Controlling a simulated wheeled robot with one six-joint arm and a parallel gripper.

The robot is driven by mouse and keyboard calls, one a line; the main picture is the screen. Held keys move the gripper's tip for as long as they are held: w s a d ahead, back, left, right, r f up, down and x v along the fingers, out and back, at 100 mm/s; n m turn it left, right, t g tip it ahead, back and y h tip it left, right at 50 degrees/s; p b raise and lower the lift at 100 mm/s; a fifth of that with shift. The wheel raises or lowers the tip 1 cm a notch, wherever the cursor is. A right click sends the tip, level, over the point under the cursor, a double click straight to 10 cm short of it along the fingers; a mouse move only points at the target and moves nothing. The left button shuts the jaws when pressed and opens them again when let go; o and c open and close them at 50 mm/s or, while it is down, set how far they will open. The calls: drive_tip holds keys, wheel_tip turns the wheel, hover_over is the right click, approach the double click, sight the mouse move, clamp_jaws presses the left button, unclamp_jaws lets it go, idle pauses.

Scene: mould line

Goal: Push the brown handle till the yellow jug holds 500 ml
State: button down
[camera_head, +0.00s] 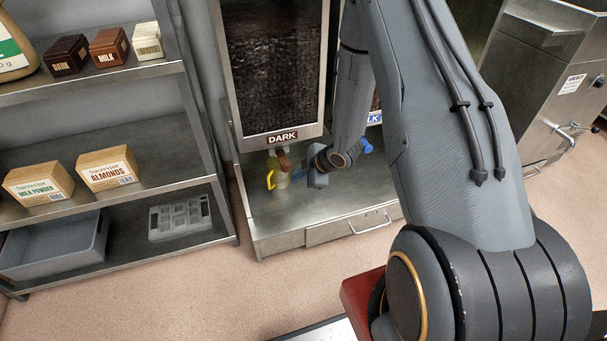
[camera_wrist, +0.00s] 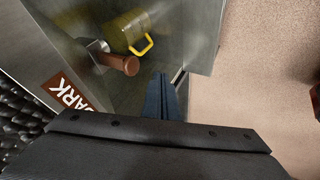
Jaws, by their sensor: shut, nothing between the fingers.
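The brown handle (camera_wrist: 122,64) sticks out from a metal spout below the DARK label in the wrist view. In the head view the handle (camera_head: 284,160) shows small under the dispenser. The yellow jug (camera_wrist: 128,34) stands on the metal shelf under the spout, its yellow handle facing out. It also shows in the head view (camera_head: 272,178), partly hidden. How much it holds cannot be seen. My gripper (camera_wrist: 162,92) is shut and empty, its blue fingers beside the brown handle and apart from it in the wrist view. In the head view my gripper (camera_head: 299,175) is right of the jug.
The DARK dispenser (camera_head: 326,50) rises above the shelf. A second dispenser's blue label (camera_head: 374,117) is mostly behind my arm. A rack (camera_head: 120,152) with boxes, a grey bin (camera_head: 60,246) and a mould tray (camera_head: 180,217) stands at left.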

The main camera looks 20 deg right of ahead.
drive_tip(key=shift+w+a+f, duration=0.1)
drive_tip(key=shift+w+f, duration=0.2)
drive_tip(key=shift+w, duration=0.6)
drive_tip(key=shift+w+a+f, duration=0.15)
drive_tip(key=shift+w+f, duration=0.2)
drive_tip(key=shift+w, duration=0.55)
drive_tip(key=shift+w+a+f, duration=0.1)
drive_tip(key=shift+w+f, duration=0.2)
drive_tip(key=shift+w, duration=0.6)
